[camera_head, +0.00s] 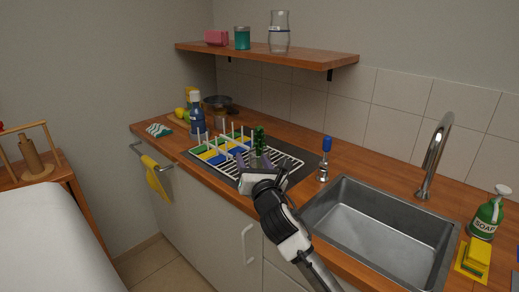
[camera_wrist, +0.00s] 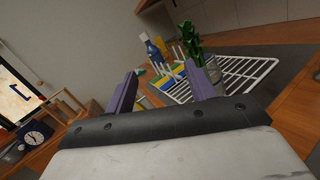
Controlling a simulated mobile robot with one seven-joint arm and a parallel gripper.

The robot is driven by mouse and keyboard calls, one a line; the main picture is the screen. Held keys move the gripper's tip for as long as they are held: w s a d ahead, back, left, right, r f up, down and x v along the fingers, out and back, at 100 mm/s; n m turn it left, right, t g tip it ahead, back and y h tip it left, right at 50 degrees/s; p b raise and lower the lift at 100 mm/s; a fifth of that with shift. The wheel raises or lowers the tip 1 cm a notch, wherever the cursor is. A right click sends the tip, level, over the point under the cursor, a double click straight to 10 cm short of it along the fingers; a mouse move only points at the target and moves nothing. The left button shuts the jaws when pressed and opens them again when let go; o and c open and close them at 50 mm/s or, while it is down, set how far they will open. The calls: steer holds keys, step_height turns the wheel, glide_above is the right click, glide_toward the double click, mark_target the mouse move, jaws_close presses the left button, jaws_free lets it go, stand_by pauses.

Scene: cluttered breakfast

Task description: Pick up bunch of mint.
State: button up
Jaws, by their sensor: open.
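The bunch of mint (camera_head: 259,137) is a dark green upright clump at the far side of the dish rack. In the wrist view the mint (camera_wrist: 189,38) rises just beyond the tip of my right-hand finger. Its lower part is hidden behind the finger, and what looks like a clear glass (camera_wrist: 213,68) shows beside it. My gripper (camera_head: 257,162) is over the near part of the rack, with its two purple fingers apart and nothing seen between them. In the wrist view my gripper (camera_wrist: 162,68) is apart from the mint, which lies right of centre.
The white wire dish rack (camera_head: 222,158) holds blue, yellow and green pieces. A blue bottle (camera_head: 197,115) stands behind it at left. A blue-topped metal item (camera_head: 324,160) stands right of my gripper, beside the sink (camera_head: 380,222). A wooden shelf (camera_head: 270,54) hangs above.

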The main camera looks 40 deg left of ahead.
steer(key=n+h, duration=0.2)
glide_toward(260, 147)
steer(key=shift+t, duration=0.4)
steer(key=p+x, duration=0.1)
steer(key=x, duration=0.3)
steer(key=f+p+x, duration=0.1)
steer(key=x, duration=0.1)
steer(key=shift+s+a+p, duration=0.1)
steer(key=shift+s+p, duration=0.05)
steer(key=shift+p, duration=0.2)
steer(key=shift+p+x, duration=1.1)
steer(key=shift+x, duration=1.25)
steer(key=shift+w+a+r, duration=0.1)
steer(key=shift+w+a, duration=0.3)
steer(key=c, duration=1)
steer(key=shift+r, duration=0.1)
steer(key=shift+c, duration=0.2)
step_height(260, 147, up, 20)
steer(key=b, duration=0.2)
steer(key=shift+b, duration=0.4)
